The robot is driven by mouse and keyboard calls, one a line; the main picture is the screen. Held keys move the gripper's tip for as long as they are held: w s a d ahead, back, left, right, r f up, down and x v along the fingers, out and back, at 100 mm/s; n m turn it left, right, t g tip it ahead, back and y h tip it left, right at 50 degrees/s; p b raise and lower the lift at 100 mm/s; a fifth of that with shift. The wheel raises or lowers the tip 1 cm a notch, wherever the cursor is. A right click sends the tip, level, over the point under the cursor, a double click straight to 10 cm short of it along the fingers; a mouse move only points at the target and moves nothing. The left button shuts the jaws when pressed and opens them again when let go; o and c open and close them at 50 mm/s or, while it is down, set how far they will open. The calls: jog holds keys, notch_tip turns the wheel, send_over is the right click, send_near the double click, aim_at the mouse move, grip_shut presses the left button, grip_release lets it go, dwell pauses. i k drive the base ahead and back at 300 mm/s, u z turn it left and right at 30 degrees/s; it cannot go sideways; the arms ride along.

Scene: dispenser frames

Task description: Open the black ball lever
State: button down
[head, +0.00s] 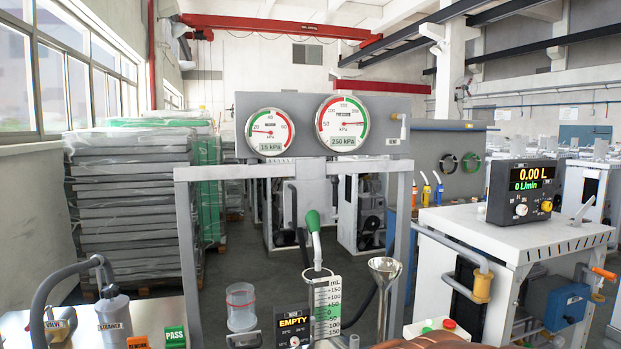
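I cannot clearly make out a black ball lever. A fitting labelled VALVE (59,325) stands at the bottom left beside the metal strainer (114,316), but no black ball shows on it clearly. A green-handled nozzle (313,222) hangs over the graduated cylinder (326,300) in the middle. A white vent handle (403,127) is at the right of the gauge panel (304,113). An orange lever (603,273) is on the right-hand cabinet. My gripper is not recognisable in view.
A grey frame (186,240) stands at the front. A clear beaker (241,308), a metal funnel (384,270) and a display reading EMPTY (293,322) crowd the near bench. A meter (522,191) sits on the white cabinet (500,232). Stacked panels (130,210) fill the left.

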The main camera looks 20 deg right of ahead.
aim_at(335, 181)
jog(key=u, duration=0.45)
jog(key=k, duration=1.05)
jog(key=u, duration=0.05)
jog(key=i, duration=0.35)
jog(key=z, duration=0.9)
jog(key=i, duration=1.5)
jog(key=u, duration=0.7)
jog(key=i, duration=0.25)
jog(key=u, duration=0.4)
